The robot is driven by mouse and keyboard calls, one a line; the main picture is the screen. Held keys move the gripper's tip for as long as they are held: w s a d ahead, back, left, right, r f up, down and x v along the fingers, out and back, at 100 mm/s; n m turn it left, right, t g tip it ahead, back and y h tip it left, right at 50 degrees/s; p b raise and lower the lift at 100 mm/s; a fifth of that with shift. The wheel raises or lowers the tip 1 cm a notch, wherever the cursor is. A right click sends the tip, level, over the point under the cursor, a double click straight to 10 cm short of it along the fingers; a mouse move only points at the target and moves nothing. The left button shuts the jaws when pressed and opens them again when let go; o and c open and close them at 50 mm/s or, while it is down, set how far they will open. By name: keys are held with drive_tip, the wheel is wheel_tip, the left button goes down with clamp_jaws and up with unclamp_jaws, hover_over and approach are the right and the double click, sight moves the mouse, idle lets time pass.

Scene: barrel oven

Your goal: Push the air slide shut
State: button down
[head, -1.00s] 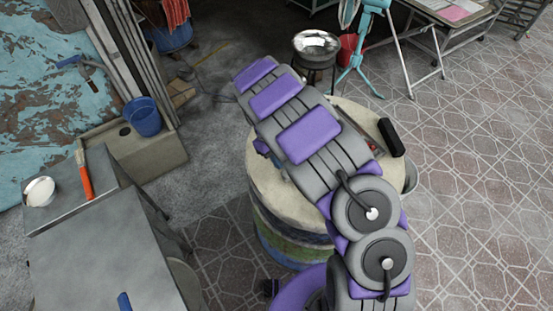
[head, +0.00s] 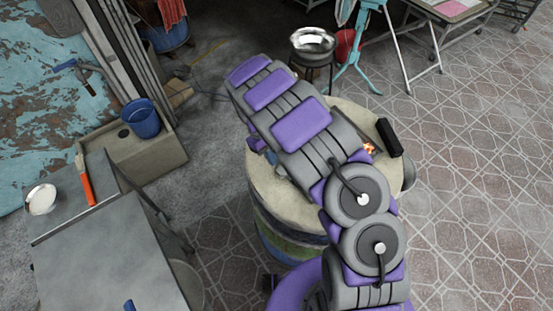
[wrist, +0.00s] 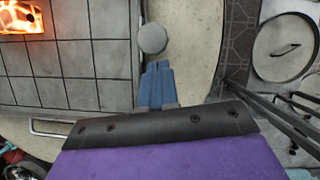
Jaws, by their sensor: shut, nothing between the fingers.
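The barrel oven (head: 350,120) stands in the middle of the head view, its pale top largely covered by my arm. In the wrist view, its tiled top (wrist: 80,60) shows a small opening (wrist: 20,17) with fire inside. A round grey knob (wrist: 152,38), which looks like part of the air slide, sits beside the tiled area's edge. My gripper (wrist: 158,66) is shut and empty, its blue fingertips just below the knob in the picture. I cannot tell whether they touch it. How far the slide is out is not clear.
A black handle (head: 389,138) stands at the oven's right. A round lid (wrist: 284,47) lies right of the oven in the wrist view. Tiled floor at the right is free.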

drive_tip(key=p+v, duration=0.1)
drive_tip(key=v, duration=0.8)
drive_tip(key=w+a, duration=0.3)
drive_tip(key=a, duration=0.1)
drive_tip(key=x, duration=0.3)
drive_tip(key=d+b+x, duration=0.1)
drive_tip(key=x, duration=0.3)
drive_tip(key=b+x, duration=0.1)
drive_tip(key=x, duration=0.2)
drive_tip(key=shift+d, duration=0.3)
drive_tip(key=shift+s+d+r+b, duration=0.15)
drive_tip(key=shift+s+d+b, duration=0.25)
drive_tip(key=shift+s, duration=0.4)
drive_tip(key=shift+s+d, duration=0.25)
drive_tip(key=shift+d, duration=0.25)
drive_tip(key=shift+s+d, duration=0.2)
drive_tip(key=shift+d, duration=0.3)
drive_tip(key=shift+a, duration=0.1)
drive_tip(key=shift+s+a, duration=0.15)
drive_tip(key=shift+a, duration=0.1)
